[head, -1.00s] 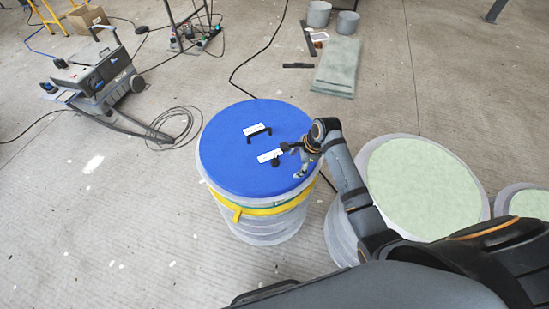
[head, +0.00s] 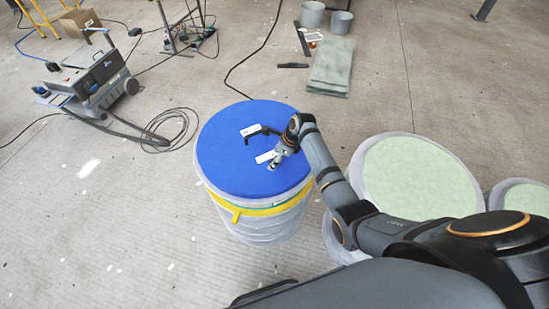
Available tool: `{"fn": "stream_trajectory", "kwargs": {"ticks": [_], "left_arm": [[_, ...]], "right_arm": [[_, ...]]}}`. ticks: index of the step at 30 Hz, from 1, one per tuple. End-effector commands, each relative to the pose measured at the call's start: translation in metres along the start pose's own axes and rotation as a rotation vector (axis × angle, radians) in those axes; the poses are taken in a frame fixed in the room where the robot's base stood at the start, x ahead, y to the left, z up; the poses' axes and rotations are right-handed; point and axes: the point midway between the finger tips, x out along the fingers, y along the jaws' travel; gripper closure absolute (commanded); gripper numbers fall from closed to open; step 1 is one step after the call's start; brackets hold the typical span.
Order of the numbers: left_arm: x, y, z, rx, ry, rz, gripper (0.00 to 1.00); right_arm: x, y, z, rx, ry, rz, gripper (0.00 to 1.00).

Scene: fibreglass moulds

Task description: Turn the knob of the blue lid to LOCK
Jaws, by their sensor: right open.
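The round blue lid (head: 228,165) sits on a pale drum (head: 262,232) with a yellow band around it. A black handle (head: 262,131) and two small white labels, including the lower label (head: 266,156), are on the lid. My right gripper (head: 273,167) is open, reaching down over the right part of the lid beside the lower label. The gripper and wrist cover the place of the small dark knob, so I cannot make out the knob or its setting. I cannot tell whether the fingers touch it. My left gripper is not in view.
Drums with pale green tops stand to the right, a large one (head: 415,180) and a smaller one (head: 528,198). A wheeled machine (head: 92,82) with a coiled hose is at the left. Grey buckets (head: 312,15) and a mat (head: 332,65) lie at the back. The floor left of the drum is clear.

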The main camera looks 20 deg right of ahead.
Motion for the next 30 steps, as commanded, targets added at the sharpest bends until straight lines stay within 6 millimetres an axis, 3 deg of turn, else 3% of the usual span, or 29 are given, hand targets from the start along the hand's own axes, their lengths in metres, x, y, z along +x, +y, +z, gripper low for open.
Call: {"fn": "stream_trajectory", "kwargs": {"ticks": [11,23,30], "left_arm": [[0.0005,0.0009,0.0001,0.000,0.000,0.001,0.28],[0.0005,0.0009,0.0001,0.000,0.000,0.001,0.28],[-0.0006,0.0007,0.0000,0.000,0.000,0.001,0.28]], "right_arm": [[0.0091,0.0003,0.0000,-0.002,0.000,-0.001,0.30],[0.0090,0.0004,-0.0003,-0.001,0.001,0.000,0.85],[0.0084,0.0000,0.0000,-0.020,0.001,0.008,0.85]]}}
